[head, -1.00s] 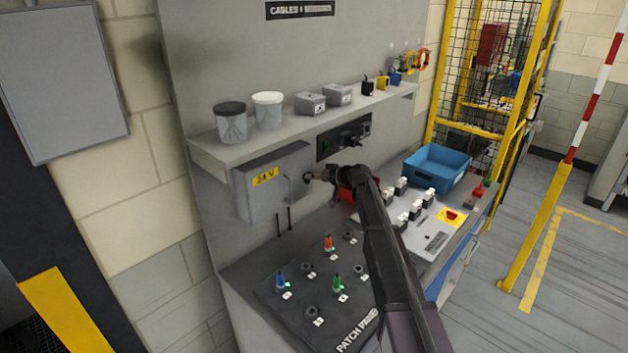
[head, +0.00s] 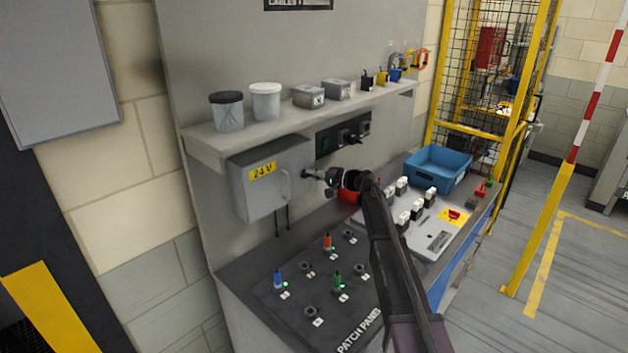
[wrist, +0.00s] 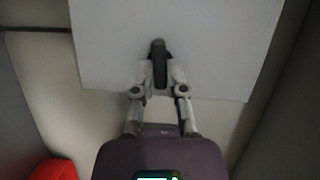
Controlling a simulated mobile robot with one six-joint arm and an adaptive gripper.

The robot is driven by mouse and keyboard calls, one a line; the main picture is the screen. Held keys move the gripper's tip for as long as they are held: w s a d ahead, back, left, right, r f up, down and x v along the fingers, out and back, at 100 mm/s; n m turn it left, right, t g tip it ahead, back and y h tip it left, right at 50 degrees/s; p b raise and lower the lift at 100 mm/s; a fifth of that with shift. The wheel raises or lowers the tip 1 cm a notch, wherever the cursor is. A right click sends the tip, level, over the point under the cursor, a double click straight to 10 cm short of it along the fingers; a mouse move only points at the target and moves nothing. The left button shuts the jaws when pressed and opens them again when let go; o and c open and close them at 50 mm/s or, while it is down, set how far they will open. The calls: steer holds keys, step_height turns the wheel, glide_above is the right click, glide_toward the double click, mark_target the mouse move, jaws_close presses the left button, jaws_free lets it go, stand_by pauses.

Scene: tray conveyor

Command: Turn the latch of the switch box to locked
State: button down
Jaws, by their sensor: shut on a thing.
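The switch box (head: 262,190) is a grey box with a yellow "24 V" label, mounted on the wall panel under the shelf. Its pale face fills the top of the wrist view (wrist: 110,45). The latch (wrist: 159,62) is a dark bar on that face, standing about upright in the wrist view. My gripper (wrist: 159,78) is shut on the latch, one finger on each side.
A patch panel (head: 265,302) with coloured plugs lies below the box. The shelf (head: 205,143) above it bears tubs and small boxes. A blue bin (head: 440,183) stands to the right. A red object (head: 348,196) is close beside my wrist.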

steer(key=shift+s+a+f+m+y+b, duration=0.15)
steer(key=shift+m+y+b, duration=0.2)
steer(key=shift+m, duration=0.25)
steer(key=c, duration=0.7)
jaws_free()
steer(key=v, duration=1.2)
